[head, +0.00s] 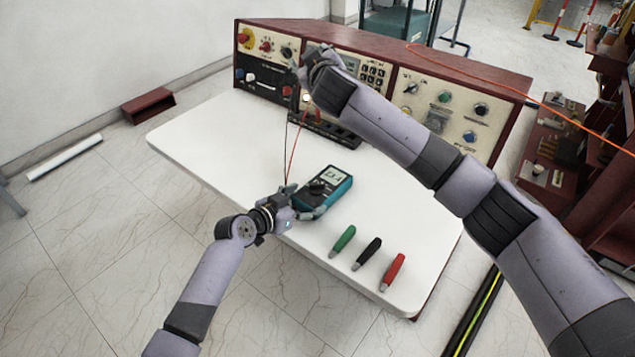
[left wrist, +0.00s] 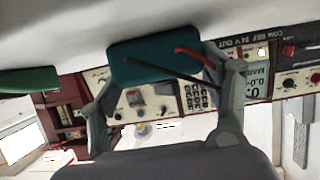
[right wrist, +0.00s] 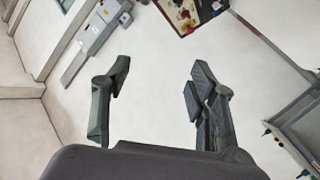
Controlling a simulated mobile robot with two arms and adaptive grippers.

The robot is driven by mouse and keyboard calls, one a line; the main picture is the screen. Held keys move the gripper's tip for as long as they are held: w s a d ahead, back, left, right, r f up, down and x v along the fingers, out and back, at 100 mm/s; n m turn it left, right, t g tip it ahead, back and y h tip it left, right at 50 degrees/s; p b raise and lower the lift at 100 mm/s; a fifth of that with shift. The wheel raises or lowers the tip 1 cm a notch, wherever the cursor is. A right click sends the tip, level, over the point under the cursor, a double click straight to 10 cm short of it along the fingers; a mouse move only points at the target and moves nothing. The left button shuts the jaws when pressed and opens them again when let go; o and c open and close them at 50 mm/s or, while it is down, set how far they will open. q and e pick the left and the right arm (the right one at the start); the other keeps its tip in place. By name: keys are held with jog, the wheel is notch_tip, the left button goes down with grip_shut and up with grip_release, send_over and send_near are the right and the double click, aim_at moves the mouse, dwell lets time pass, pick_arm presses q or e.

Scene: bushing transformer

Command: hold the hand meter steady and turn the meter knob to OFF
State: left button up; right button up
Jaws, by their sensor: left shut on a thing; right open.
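The hand meter (head: 339,183) is a teal box on the white table, with a lit display (head: 331,175) and a dark round meter knob (head: 317,188). My left gripper (head: 304,203) is shut on the near end of the meter. In the left wrist view the meter's teal end (left wrist: 150,62) sits between the two fingers. The knob's setting is too small to read. My right gripper (head: 308,82) is raised in front of the console, apart from the meter. In the right wrist view it (right wrist: 158,85) is open with nothing between its fingers.
Green (head: 343,240), black (head: 367,253) and red (head: 393,271) clips lie right of the meter near the table's (head: 220,130) front edge. A red-framed console (head: 440,105) stands along the back. Thin red and black leads (head: 291,160) run up from the meter. The table's left part is clear.

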jog(key=s+d+f+m+g+h, duration=0.2)
jog(key=s+f+m+g, duration=0.45)
jog(key=f, duration=0.45)
jog(key=g+h, duration=0.1)
jog(key=g, duration=0.4)
send_near(317, 185)
jog(key=shift+m, duration=0.45)
jog(key=x, duration=0.8)
jog(key=shift+f, duration=0.25)
jog(key=shift+c, duration=0.5)
jog(key=shift+t, duration=0.25)
jog(key=c, duration=1.1)
jog(key=shift+o, duration=0.2)
